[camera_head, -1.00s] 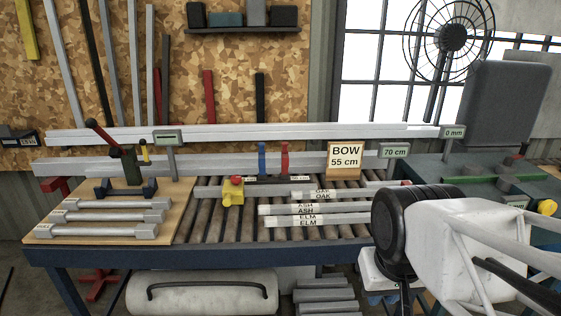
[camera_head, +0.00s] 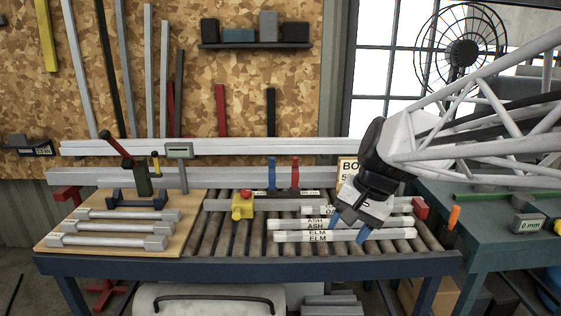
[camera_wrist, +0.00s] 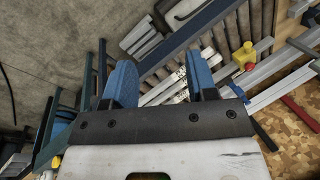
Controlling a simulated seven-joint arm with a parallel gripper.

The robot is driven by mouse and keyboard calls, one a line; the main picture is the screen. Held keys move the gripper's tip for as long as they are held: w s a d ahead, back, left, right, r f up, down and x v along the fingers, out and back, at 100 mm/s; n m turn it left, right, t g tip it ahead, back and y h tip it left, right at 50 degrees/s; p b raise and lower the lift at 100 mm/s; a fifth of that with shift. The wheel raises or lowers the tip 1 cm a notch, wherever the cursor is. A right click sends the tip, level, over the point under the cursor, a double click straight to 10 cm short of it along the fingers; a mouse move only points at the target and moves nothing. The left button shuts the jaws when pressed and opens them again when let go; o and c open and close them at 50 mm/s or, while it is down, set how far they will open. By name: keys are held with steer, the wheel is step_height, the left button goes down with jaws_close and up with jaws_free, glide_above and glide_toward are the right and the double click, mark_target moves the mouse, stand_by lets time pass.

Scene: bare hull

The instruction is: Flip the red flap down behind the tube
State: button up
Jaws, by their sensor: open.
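The red flap (camera_head: 295,173) stands upright on a dark base at the back of the roller table, right beside a similar blue flap (camera_head: 272,173). A long grey tube (camera_head: 222,205) lies across the rollers in front of them. White tubes labelled ASH (camera_head: 293,224) and ELM (camera_head: 293,237) lie nearer the front. My gripper (camera_head: 348,226) is open, its blue fingertips pointing down over the right part of these tubes, to the right of and nearer than the red flap. In the wrist view the open fingers (camera_wrist: 160,62) hold nothing; I cannot make out the red flap there.
A yellow box with a red button (camera_head: 242,206) stands left of the labelled tubes. A wooden board (camera_head: 115,243) with grey bars is at the left. The BOW sign (camera_head: 346,165) is partly hidden behind my arm. A red block (camera_head: 420,208) sits at the right end.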

steer(key=w+a+r+m+y, duration=0.1)
steer(key=w+a+m+y, duration=0.1)
steer(key=w, duration=0.7)
steer(key=w+a+m+y, duration=0.1)
steer(key=w+m+y, duration=0.1)
steer(key=w, duration=0.7)
steer(key=m+t+y, duration=0.3)
steer(key=m+y, duration=0.7)
steer(key=m, duration=0.2)
glide_above(295, 176)
steer(key=w+d, duration=0.4)
steer(key=d, duration=0.2)
step_height(295, 176, down, 15)
steer(key=shift+s, duration=0.25)
steer(key=x, duration=0.7)
steer(key=shift+w+a, duration=0.2)
steer(key=shift+a, duration=0.1)
jaws_close()
